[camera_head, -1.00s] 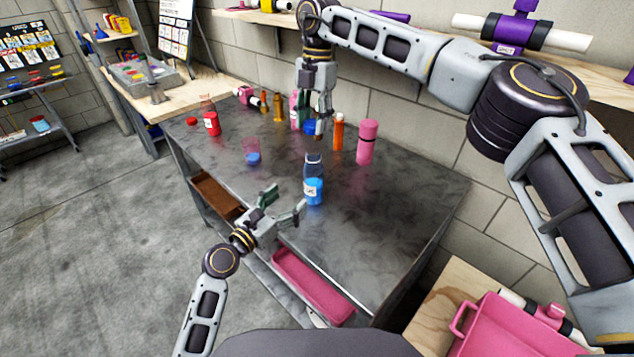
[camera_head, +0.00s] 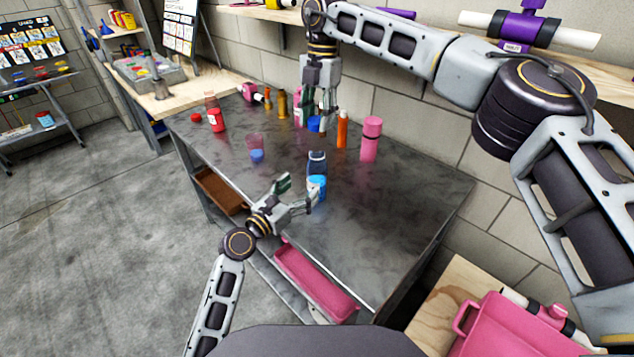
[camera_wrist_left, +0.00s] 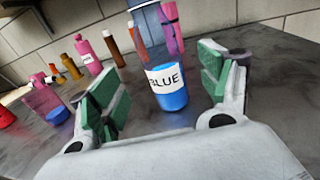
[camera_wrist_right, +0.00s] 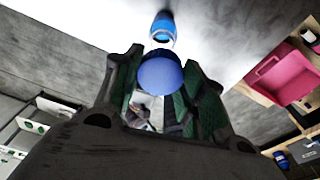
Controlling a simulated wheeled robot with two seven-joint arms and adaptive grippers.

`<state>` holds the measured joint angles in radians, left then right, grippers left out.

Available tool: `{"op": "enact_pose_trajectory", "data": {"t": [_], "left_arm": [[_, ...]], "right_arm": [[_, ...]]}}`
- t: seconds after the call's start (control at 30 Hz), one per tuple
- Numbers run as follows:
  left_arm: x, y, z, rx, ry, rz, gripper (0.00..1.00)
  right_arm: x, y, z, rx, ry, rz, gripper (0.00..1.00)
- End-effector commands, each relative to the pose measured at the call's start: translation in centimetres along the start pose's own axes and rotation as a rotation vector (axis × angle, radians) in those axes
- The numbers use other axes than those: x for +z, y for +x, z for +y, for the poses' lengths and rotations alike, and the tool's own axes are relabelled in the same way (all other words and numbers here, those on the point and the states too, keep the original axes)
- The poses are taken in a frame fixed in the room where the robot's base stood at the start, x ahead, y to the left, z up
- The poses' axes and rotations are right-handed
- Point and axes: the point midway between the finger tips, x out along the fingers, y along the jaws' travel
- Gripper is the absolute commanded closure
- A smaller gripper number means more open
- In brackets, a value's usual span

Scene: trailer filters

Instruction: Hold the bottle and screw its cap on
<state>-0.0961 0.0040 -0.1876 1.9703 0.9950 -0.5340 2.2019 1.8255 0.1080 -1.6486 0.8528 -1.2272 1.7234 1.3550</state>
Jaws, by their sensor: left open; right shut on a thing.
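The bottle (camera_head: 317,186) stands upright on the metal table, with a clear dark upper part and blue contents. In the left wrist view the bottle (camera_wrist_left: 168,88) shows a label reading "BLUE" and stands ahead, between the fingers' directions. My left gripper (camera_head: 300,189) is open beside the bottle, its fingers low and pointing at it; no grip shows. My right gripper (camera_head: 319,112) is shut on the blue cap (camera_wrist_right: 160,72), held above the table behind the bottle. In the right wrist view the bottle (camera_wrist_right: 163,28) appears beyond the cap, apart from it.
A pink bottle (camera_head: 370,142) and an orange bottle (camera_head: 342,130) stand right of the right gripper. A cup with blue contents (camera_head: 256,148) and a red bottle (camera_head: 215,118) stand to the left. The table's front right is clear. A pink drawer (camera_head: 310,285) juts out below the front edge.

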Motion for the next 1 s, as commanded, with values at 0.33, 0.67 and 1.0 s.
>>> {"op": "enact_pose_trajectory", "data": {"t": [0.33,0.67,1.0], "left_arm": [[0.1,3.3,0.0,0.0,0.0,-0.002,0.22],[0.1,6.2,0.0,0.0,0.0,-0.001,0.22],[0.1,8.0,0.0,0.0,0.0,-0.001,0.22]], "right_arm": [[0.0,0.0,0.0,0.0,0.0,0.0,0.68],[0.0,0.0,0.0,0.0,0.0,0.0,0.68],[0.0,0.0,0.0,0.0,0.0,0.0,0.68]]}}
